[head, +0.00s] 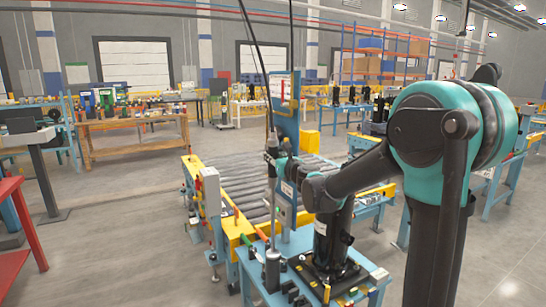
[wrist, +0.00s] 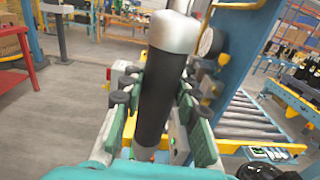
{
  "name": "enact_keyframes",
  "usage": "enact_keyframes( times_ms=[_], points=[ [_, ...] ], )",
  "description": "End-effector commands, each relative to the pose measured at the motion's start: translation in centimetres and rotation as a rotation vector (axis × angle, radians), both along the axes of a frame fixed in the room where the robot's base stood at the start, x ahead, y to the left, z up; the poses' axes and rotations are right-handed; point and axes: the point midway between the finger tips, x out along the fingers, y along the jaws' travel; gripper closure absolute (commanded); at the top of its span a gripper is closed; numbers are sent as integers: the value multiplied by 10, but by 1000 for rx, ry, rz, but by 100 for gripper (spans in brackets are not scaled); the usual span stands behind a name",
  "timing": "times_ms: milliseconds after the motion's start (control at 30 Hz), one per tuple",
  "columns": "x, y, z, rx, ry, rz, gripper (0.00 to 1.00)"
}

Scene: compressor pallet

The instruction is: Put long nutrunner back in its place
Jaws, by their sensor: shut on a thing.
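The long nutrunner (wrist: 155,110) fills the middle of the wrist view, with a black body and a silver upper part. My gripper (wrist: 160,120) is shut on it, with green-backed fingers on both sides of the black body. In the head view the nutrunner (head: 272,205) stands about upright as a thin tall tool beside the blue post, and my gripper (head: 278,163) is at its upper part. Its lower end is above or at a grey cylinder (head: 272,270) on the blue bench; I cannot tell whether they touch.
A blue post (head: 287,112) stands close behind the nutrunner. Several small tools and a dark base plate (head: 330,270) crowd the blue bench. A roller conveyor (head: 240,185) with yellow ends lies behind. A red table (head: 12,230) is at far left. Open floor (head: 120,240) lies between.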

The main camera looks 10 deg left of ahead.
Motion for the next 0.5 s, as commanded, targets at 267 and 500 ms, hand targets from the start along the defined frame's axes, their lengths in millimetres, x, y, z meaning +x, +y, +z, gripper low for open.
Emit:
enact_keyframes(
  times_ms=[267, 500],
  points=[
    [0, 0, -4, 0, 0, 0, 100],
    [0, 0, -7, 1, 1, 0, 68]
  ],
)
